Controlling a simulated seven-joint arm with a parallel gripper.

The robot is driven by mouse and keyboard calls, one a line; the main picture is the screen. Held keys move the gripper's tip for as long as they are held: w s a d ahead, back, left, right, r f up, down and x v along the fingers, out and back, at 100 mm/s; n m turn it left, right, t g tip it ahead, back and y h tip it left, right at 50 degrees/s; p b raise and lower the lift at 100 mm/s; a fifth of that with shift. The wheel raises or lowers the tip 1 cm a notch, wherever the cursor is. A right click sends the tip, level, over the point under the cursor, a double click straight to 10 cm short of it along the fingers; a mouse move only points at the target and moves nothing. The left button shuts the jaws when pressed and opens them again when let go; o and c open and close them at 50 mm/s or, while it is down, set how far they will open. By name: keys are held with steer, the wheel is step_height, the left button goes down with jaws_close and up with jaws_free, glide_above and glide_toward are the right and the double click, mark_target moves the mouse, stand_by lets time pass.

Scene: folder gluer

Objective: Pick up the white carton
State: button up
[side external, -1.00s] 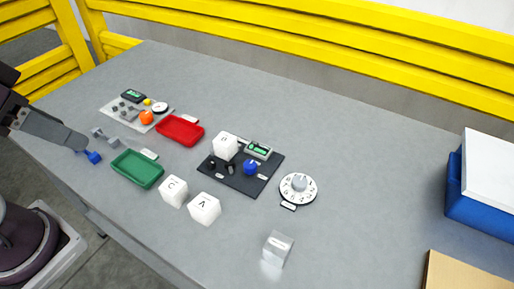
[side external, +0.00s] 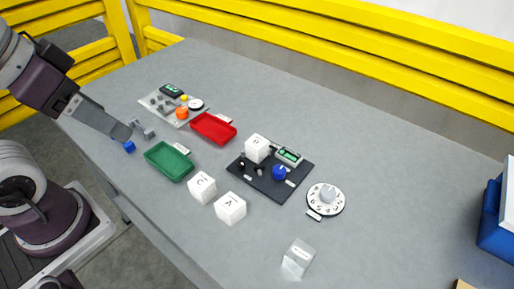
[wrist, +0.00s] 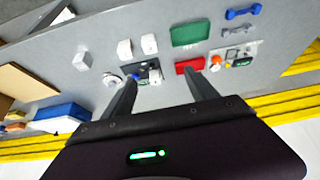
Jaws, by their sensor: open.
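Three white lettered cubes are in the side view: one cube (side external: 202,187) beside the green tray, one cube (side external: 230,208) just right of it, and one cube (side external: 257,148) on the black panel. A paler, plain-looking block (side external: 298,257) stands alone nearer the front. I cannot tell which of these is the white carton. In the wrist view, two cubes (wrist: 124,48) (wrist: 148,43) and the pale block (wrist: 82,61) show beyond my fingers. My gripper (wrist: 163,80) is open and empty. In the side view, it is at the left, apart from the cubes.
A green tray (side external: 157,165) and red tray (side external: 208,138) lie left of the cubes. The black panel (side external: 297,180) carries a blue knob (side external: 279,172). A round dial (side external: 325,199) is right of it. A blue bin (side external: 490,240) stands at the right edge. Yellow rails (side external: 330,45) line the back.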

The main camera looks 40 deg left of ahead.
steer(key=w+d+m+g, duration=0.15)
steer(key=w+m, duration=0.45)
steer(key=w, duration=0.6)
steer(key=m+g, duration=0.4)
steer(key=m, duration=0.7)
glide_above(257, 141)
steer(key=s, duration=0.1)
steer(key=f, duration=1.6)
steer(key=shift+s+a+f, duration=0.1)
steer(key=shift+s+a, duration=0.1)
steer(key=shift+a, duration=0.15)
steer(key=shift+m, duration=0.5)
steer(key=f, duration=0.5)
steer(key=w+f, duration=0.1)
steer(key=f, duration=0.2)
steer(key=shift+w+d+f, duration=0.1)
steer(key=shift+d+f, duration=0.2)
steer(key=shift+d, duration=0.1)
steer(key=c, duration=1.4)
steer(key=shift+r, duration=0.15)
